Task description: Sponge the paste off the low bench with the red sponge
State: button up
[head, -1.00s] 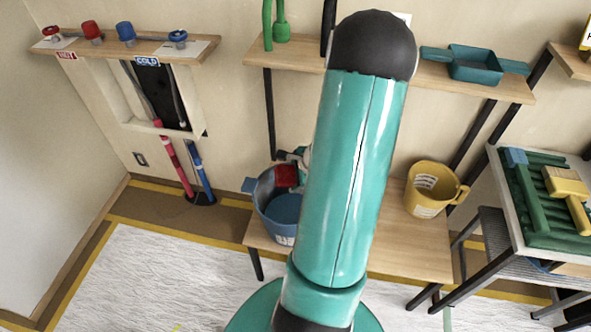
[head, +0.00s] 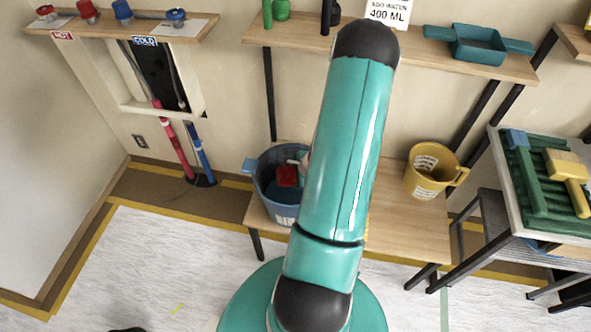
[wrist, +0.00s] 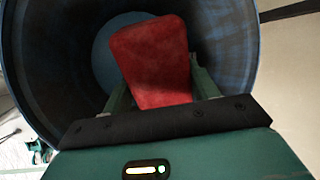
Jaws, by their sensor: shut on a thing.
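The red sponge (wrist: 152,60) is between the fingers of my gripper (wrist: 160,90), which is shut on it. In the wrist view the sponge is inside the blue bucket (wrist: 225,25), above its lighter blue bottom. In the head view the red sponge (head: 287,176) shows within the mouth of the blue bucket (head: 264,185). The bucket stands at the left end of the low wooden bench (head: 415,235). My arm hides the middle of the bench. I see no clear paste on the part that shows.
A yellow bucket (head: 422,178) stands on the bench's right side. A wooden shelf (head: 420,50) with a teal tray (head: 478,45) hangs above. A table at right holds a green ribbed tray (head: 530,200) and a yellow-handled tool. The floor left of the bench is mostly clear.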

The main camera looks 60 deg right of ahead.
notch_tip(320, 180, down, 8)
dwell(0.5)
jog(key=shift+s+a, duration=0.1)
dwell(0.9)
jog(key=a, duration=0.2)
jog(key=shift+a+r, duration=0.15)
jog(key=shift+a, duration=0.25)
dwell(1.5)
jog(key=shift+d, duration=0.1)
